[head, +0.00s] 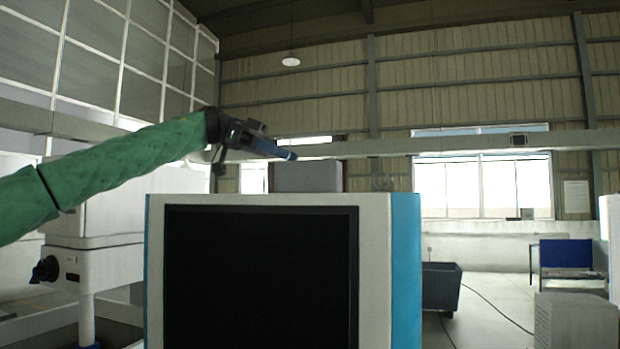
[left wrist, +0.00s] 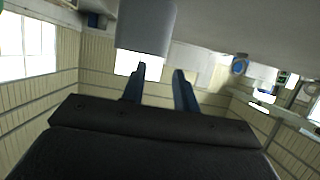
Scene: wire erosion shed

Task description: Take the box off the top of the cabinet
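A plain grey box (head: 309,177) sits on top of the cabinet (head: 372,270), which has a pale front frame, a large black panel and a blue side. My left gripper (head: 290,155) reaches in from the left, its blue fingers pointing right and slightly down, with the tips by the box's upper edge. In the left wrist view the two fingers (left wrist: 160,72) are spread apart with nothing between them. The box (left wrist: 146,26) shows just beyond their tips, apart from them in the picture. The cabinet top (left wrist: 255,25) lies beside it. My right gripper is not in view.
A white machine (head: 105,260) stands left of the cabinet, below my left arm.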

